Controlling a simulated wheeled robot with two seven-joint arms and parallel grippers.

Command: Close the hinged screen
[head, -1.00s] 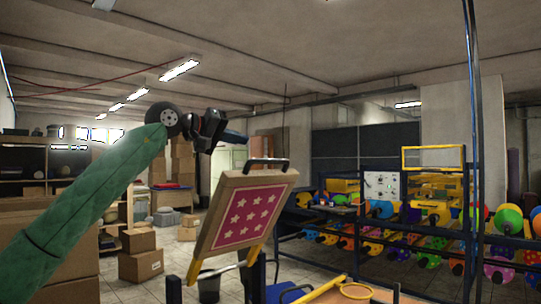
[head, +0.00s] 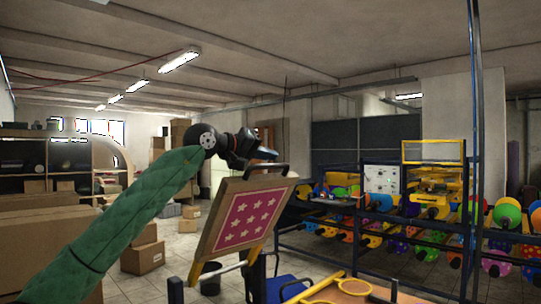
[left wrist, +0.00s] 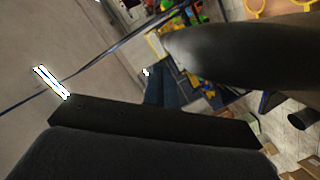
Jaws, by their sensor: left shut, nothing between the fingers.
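The hinged screen (head: 243,221) is a wooden-framed panel with a pink face and white stars. It stands tilted up, in the middle of the head view, with a dark handle along its top edge and yellow bars below. My left gripper (head: 268,154) is shut and empty, just above and behind the screen's top edge near the handle. I cannot tell whether it touches the screen. In the left wrist view the dark gripper parts fill much of the picture and the screen is not clearly seen. My right gripper is in neither view.
A dark blue upright post (head: 474,120) rises right of centre. A yellow ring frame (head: 340,290) lies low in front. Cardboard boxes (head: 143,257) stand on the floor at left.

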